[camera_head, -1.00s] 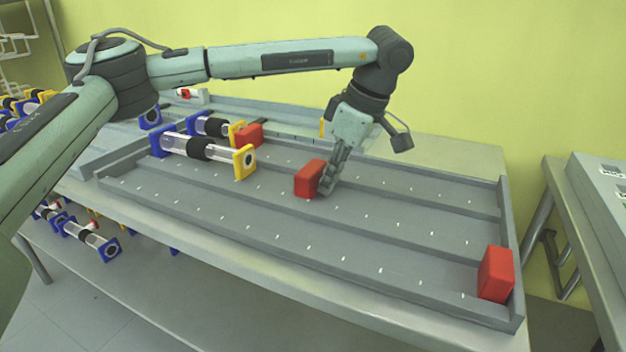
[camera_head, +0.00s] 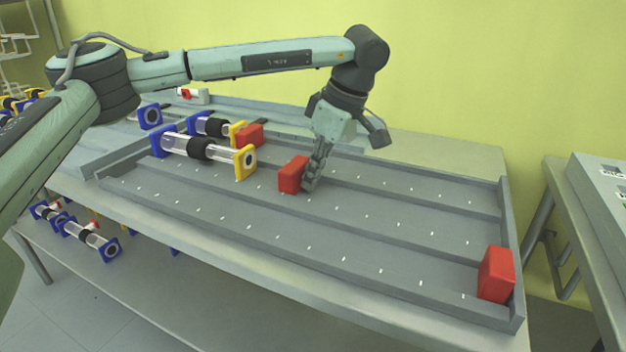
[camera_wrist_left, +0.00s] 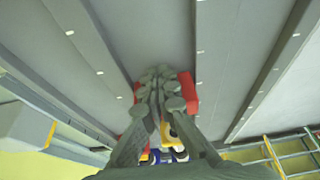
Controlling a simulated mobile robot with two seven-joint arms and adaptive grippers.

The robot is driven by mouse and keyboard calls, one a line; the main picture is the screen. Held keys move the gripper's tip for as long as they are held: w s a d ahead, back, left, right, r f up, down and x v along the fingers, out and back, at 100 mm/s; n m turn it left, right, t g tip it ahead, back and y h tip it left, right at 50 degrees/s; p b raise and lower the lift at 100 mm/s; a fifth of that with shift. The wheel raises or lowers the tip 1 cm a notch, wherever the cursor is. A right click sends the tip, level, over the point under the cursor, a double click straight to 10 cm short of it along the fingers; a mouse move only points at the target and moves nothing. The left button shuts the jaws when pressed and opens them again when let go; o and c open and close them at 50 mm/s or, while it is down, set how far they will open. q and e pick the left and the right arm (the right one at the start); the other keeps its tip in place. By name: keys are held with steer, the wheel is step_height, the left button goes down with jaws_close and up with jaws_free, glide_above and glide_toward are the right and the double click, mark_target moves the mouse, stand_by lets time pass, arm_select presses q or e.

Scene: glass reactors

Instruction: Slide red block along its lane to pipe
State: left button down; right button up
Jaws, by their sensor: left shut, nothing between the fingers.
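A red block (camera_head: 293,174) stands in the middle lane of the grey laned tray (camera_head: 410,280). My left gripper (camera_head: 312,182) is shut and empty. Its fingers are at the block's right side, appearing to touch it. In the left wrist view, the shut fingers (camera_wrist_left: 160,85) hide most of the red block (camera_wrist_left: 188,90). A glass pipe with a black band (camera_head: 200,149), a blue end and a yellow end (camera_head: 245,162) lies to the left of the block in the same lane, a short gap away. My right gripper is not in view.
A second red block (camera_head: 496,274) stands at the right end of the front lane. A third red block (camera_head: 249,136) is beside another pipe (camera_head: 212,126) in the back lane. Low ridges separate the lanes. More pipes (camera_head: 82,232) lie on the shelf below.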

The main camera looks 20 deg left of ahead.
mark_target(289, 163)
arm_select(q)
steer(key=shift+a, duration=1.75)
steer(key=shift+a, duration=0.1)
steer(key=shift+w+a, duration=0.1)
steer(key=shift+a, duration=2.1)
steer(key=shift+d, duration=0.15)
steer(key=shift+d+p, duration=0.4)
steer(key=shift+d, duration=0.9)
